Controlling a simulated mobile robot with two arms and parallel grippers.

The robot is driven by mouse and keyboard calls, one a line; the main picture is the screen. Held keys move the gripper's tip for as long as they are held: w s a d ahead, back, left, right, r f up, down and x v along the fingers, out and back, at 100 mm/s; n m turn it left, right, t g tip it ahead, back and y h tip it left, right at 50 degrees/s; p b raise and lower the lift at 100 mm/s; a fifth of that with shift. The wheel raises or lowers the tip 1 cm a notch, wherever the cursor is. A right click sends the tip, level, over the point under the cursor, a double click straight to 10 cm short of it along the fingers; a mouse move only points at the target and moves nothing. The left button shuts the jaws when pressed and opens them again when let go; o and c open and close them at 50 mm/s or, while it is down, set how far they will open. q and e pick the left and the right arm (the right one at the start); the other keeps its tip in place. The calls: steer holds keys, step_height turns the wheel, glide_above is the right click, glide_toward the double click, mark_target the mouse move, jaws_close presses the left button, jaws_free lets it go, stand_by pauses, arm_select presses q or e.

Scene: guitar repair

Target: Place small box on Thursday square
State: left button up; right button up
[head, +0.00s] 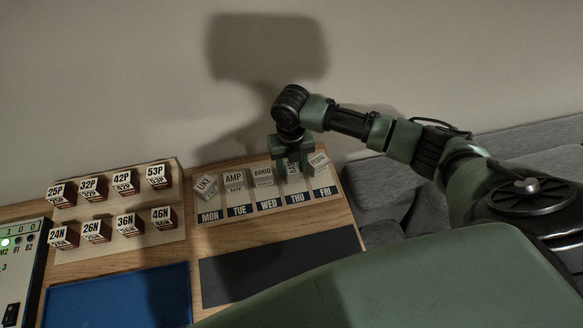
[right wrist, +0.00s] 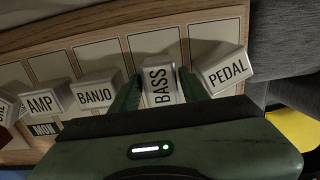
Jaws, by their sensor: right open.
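A small white box labelled BASS (right wrist: 158,86) stands on the Thursday square (head: 295,198), between the two fingers of my right gripper (right wrist: 154,88). The fingers are open, one on each side of the box; I cannot tell whether they touch it. In the head view my right gripper (head: 293,158) comes down over the THU column and hides most of this box. My left gripper is not in view.
Boxes labelled UKE (head: 205,185), AMP (head: 234,177), BANJO (head: 263,173) and PEDAL (right wrist: 224,69) stand on the other day squares. Several numbered boxes (head: 92,187) sit on a board at left. Blue (head: 120,298) and dark (head: 280,268) mats lie in front.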

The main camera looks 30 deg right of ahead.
mark_target(291, 167)
step_height(291, 167, up, 11)
steer(key=b, duration=0.1)
steer(key=shift+r, duration=0.15)
stand_by(0.6)
